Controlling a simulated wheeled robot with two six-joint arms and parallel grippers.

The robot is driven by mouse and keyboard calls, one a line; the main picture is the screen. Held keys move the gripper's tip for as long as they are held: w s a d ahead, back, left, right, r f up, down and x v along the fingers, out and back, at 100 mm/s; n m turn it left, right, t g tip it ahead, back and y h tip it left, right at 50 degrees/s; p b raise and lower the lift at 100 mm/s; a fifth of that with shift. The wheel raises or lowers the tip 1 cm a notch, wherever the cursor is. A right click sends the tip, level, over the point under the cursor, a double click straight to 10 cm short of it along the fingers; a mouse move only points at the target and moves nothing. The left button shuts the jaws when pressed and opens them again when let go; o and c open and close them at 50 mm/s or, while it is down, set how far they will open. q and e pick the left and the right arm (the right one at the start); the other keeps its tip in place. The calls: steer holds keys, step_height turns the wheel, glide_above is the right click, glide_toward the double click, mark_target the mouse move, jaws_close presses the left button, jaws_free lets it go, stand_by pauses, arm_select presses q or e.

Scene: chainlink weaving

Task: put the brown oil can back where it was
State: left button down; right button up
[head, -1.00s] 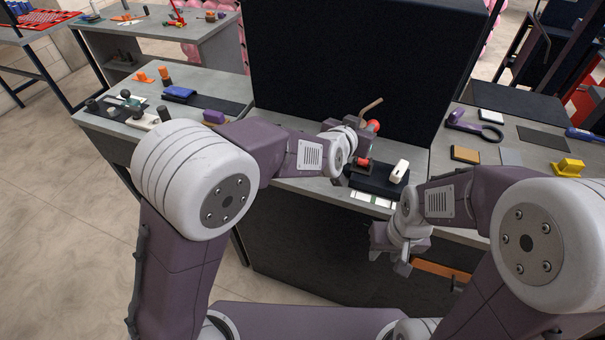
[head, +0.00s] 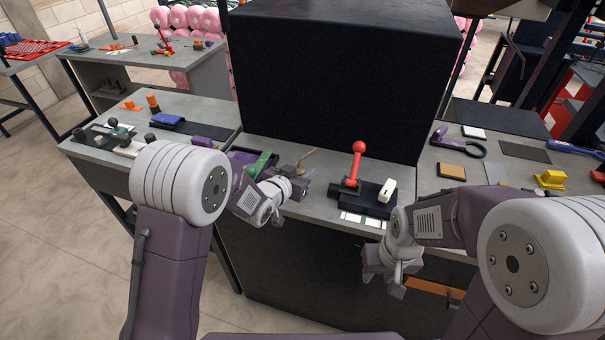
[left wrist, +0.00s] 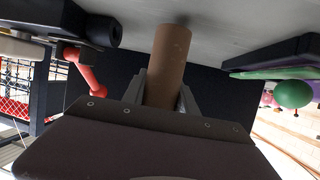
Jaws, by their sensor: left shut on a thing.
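My left gripper (head: 300,183) is shut on the brown oil can, just above the front part of the bench. Only the can's thin brown spout (head: 306,157) shows clearly in the head view, sticking up past the gripper. In the left wrist view the can's brown body (left wrist: 168,60) stands between the two fingers, with the grey bench surface behind it. I cannot tell whether the can touches the bench. My right gripper (head: 393,283) hangs empty in front of the bench's front edge, pointing down; its finger opening is unclear.
A black fixture (head: 345,196) with an upright red-knobbed lever (head: 358,160) stands right of the left gripper, with a white block (head: 387,191) on it. A green-handled item (head: 262,163) on a purple base lies left. A large black panel (head: 340,80) rises behind.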

arm_select(q)
steer(key=shift+w+f, duration=0.1)
steer(key=shift+f, duration=0.45)
steer(key=shift+f, duration=0.15)
steer(key=c, duration=1)
jaws_free()
steer(key=shift+o, duration=0.2)
